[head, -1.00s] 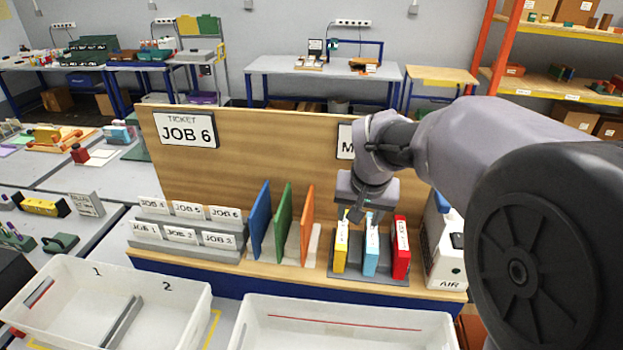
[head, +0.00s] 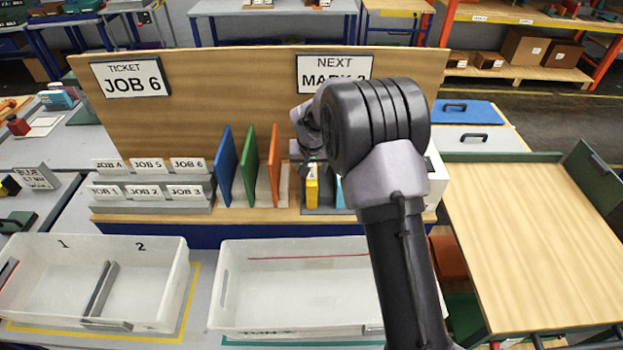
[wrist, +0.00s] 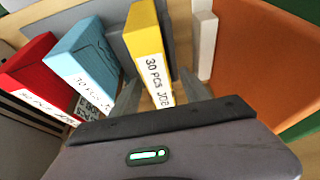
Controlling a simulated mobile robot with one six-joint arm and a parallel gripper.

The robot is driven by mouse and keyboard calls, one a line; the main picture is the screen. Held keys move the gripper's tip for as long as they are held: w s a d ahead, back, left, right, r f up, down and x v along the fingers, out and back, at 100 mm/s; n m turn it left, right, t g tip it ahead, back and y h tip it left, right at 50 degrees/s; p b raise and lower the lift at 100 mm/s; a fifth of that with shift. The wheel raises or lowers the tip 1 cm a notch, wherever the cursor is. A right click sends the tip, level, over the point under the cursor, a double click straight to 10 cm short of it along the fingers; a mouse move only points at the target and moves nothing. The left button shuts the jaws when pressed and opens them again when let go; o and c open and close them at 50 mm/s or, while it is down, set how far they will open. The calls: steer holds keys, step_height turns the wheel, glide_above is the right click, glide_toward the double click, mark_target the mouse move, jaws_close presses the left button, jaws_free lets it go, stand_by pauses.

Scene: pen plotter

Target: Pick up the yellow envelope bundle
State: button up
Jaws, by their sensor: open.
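The yellow envelope bundle (head: 312,188) stands upright in the dark rack on the wooden bench, left of a light blue bundle (head: 339,192). In the wrist view the yellow bundle (wrist: 146,38) has a white label reading "30 PCS JOB". My gripper (wrist: 160,80) is open, with one finger on each side of the bundle's near labelled end. I cannot tell whether the fingers touch it. The light blue bundle (wrist: 82,52) and a red bundle (wrist: 38,72) stand to its left there. In the head view my arm hides the red bundle and most of my gripper (head: 311,163).
Blue, green and orange (head: 274,165) upright panels stand left of the rack; the orange one (wrist: 258,55) is close to my gripper. A wooden backboard (head: 230,85) rises behind. White bins (head: 290,320) sit in front. A bare wooden tabletop (head: 540,240) lies at right.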

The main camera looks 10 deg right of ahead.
steer(key=shift+w+f, duration=0.2)
steer(key=shift+f, duration=0.25)
steer(key=shift+r, duration=0.15)
jaws_close()
